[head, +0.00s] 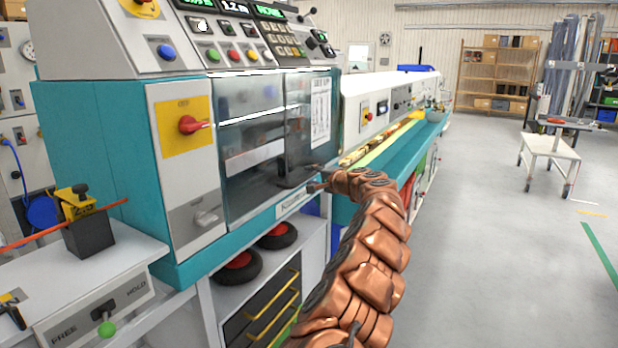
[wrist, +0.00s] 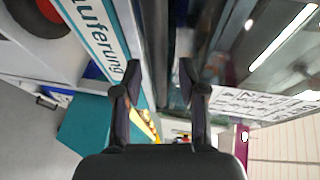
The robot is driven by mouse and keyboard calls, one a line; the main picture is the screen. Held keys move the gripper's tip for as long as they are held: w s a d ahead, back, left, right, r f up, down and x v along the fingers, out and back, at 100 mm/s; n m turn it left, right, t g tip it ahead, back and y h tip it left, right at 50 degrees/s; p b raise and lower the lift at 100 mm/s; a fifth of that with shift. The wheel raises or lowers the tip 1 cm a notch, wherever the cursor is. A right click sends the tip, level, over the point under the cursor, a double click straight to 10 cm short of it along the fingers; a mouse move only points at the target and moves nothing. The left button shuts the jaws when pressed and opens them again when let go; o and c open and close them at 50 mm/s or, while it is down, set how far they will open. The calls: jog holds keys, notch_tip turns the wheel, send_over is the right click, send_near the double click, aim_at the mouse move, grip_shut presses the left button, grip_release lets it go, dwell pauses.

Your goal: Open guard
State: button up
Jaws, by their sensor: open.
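The guard (head: 252,125) is a tinted see-through panel on the front of the teal and white machine, and it covers the machine's opening. A dark handle-like bar (head: 297,176) is at its lower right. My gripper (head: 314,180) is at the guard's lower right, close to this bar; the arm partly hides the area behind it. In the wrist view my gripper (wrist: 160,70) has its two dark fingers apart. A dark strip (wrist: 156,30) shows between them, with the glassy guard (wrist: 225,60) on the right. I cannot tell whether the fingers touch anything.
A red rotary switch (head: 193,124) on a yellow plate and a grey latch-like knob (head: 205,216) are left of the guard. Below are black wheels with red hubs (head: 278,236) and drawers (head: 265,310). The floor (head: 500,220) to the right is clear up to a trolley (head: 548,146).

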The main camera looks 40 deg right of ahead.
jog(key=shift+w+f, duration=0.25)
jog(key=shift+w, duration=0.6)
grip_shut()
dwell(0.3)
